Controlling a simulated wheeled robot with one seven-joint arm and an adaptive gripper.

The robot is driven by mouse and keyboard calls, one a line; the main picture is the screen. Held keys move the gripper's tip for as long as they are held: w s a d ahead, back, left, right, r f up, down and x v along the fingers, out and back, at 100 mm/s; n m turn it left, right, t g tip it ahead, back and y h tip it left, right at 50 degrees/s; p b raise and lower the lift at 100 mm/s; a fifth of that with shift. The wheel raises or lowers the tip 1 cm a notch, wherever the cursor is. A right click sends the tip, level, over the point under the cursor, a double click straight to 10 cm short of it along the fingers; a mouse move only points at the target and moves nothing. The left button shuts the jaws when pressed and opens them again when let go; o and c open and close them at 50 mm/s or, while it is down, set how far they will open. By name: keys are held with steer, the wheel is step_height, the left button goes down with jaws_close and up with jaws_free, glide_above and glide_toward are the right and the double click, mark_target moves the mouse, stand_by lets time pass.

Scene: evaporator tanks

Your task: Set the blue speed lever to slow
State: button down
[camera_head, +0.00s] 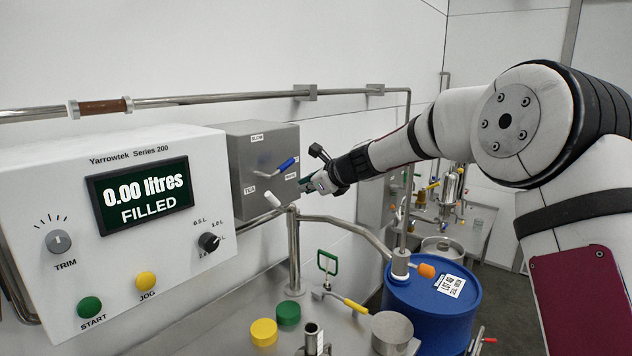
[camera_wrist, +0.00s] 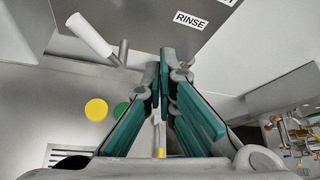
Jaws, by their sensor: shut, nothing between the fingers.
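The blue lever (camera_head: 286,164) is on the front of a grey metal box (camera_head: 238,165) in the head view. Its blue grip points up and to the right; small labels around it are hard to read. My gripper (camera_head: 306,184) is just to the right of and below the blue lever, apart from it as far as I can tell. In the wrist view my gripper (camera_wrist: 165,58) is shut and empty, its teal fingertips close to the box face (camera_wrist: 150,22) with its RINSE label (camera_wrist: 202,19). The blue lever does not show in the wrist view.
A white-handled lever (camera_head: 273,199) sticks out low on the box, left of my gripper. Metal pipes (camera_head: 294,250) run below. A white control panel (camera_head: 125,220) stands at left, a blue drum (camera_head: 430,305) at lower right. Yellow and green caps (camera_head: 263,332) lie on the table.

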steer(key=a+r, duration=0.1)
steer(key=w+a+r+p, duration=0.1)
steer(key=shift+a+r, duration=0.3)
steer(key=shift+a, duration=0.1)
steer(key=shift+w+r, duration=0.1)
stand_by(0.4)
steer(key=shift+r+b, duration=0.3)
steer(key=shift+b, duration=0.4)
